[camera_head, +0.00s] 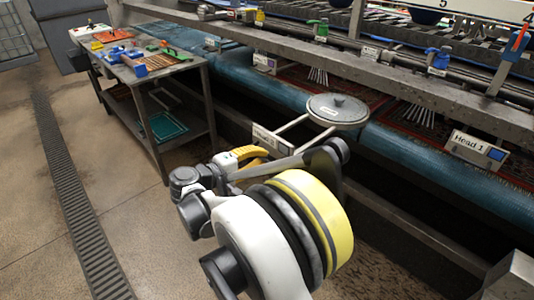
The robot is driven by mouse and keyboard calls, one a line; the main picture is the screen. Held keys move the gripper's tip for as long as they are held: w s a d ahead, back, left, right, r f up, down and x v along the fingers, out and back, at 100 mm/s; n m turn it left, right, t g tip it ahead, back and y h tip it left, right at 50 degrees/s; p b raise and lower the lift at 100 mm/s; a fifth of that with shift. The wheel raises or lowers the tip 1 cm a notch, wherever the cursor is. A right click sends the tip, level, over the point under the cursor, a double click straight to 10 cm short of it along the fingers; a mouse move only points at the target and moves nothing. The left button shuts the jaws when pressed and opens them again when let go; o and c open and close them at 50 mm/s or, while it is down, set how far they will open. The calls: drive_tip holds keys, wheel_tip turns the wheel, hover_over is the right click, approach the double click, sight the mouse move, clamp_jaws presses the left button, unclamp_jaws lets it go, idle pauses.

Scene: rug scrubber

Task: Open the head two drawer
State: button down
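A box labelled "Head 1" (473,148) sits at the right on the front of the machine, above the teal roller. A similar small box (264,63) sits farther left along the same roller; its label is too small to read. A white label plate (265,137) shows just behind my arm, and its text is unreadable. No drawer marked head two can be made out, nor whether one is open. My arm fills the lower middle. My gripper appears to be near its yellow and white parts (242,158), left of the plate; its fingertips are not clear.
A round grey disc (338,109) on a pale frame juts out beyond my arm. A metal workbench (198,66) with tools stands at the left. The teal roller (285,92) and metal rails run along the machine. Floor is open at the left, beside a drain grate (75,195).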

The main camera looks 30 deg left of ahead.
drive_tip(key=c, duration=1.5)
unclamp_jaws()
drive_tip(key=v, duration=1.2)
drive_tip(key=shift+s, duration=0.1)
